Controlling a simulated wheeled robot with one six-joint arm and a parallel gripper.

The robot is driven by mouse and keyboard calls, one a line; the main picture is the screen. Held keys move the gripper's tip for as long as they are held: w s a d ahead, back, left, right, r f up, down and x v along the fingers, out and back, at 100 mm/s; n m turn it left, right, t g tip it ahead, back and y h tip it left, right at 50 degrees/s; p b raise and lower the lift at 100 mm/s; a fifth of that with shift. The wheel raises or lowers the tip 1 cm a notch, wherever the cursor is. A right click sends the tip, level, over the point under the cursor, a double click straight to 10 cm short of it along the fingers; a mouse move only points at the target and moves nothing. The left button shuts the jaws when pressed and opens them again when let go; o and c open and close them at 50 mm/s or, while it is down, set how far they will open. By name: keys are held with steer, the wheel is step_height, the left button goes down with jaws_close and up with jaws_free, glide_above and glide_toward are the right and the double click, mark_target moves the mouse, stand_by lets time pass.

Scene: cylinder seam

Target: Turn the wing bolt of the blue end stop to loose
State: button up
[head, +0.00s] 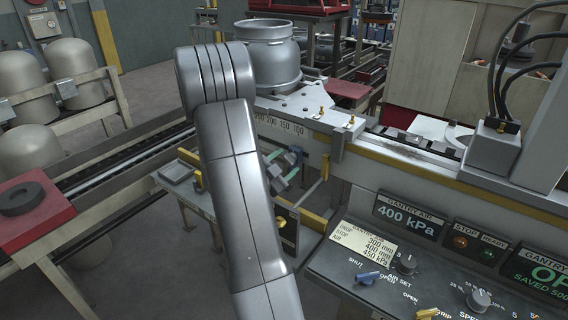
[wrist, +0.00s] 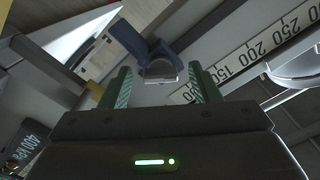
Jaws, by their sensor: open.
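The blue end stop (wrist: 180,44) shows in the wrist view just beyond my fingertips, near the numbered scale. A grey metal piece (wrist: 160,69) sits at its near side between the fingers; I cannot tell for sure whether it is the wing bolt. My gripper (wrist: 160,70) is open, with one green finger on each side of that piece and no clear contact. In the head view my gripper (head: 277,168) is small, below the scale and beside a blue part (head: 296,154), probably the same stop. My arm hides part of this area.
The scale (wrist: 250,57) runs along the rail beside the stop. A control panel (head: 400,275) with knobs stands at the lower right. A grey vessel (head: 272,52) stands behind my arm.

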steer(key=c, duration=1)
steer(key=shift+d+n, duration=0.1)
steer(key=shift+n, duration=2.7)
steer(key=o, duration=1)
steer(key=shift+s, duration=0.1)
steer(key=b+v, duration=0.2)
steer(key=v, duration=1.2)
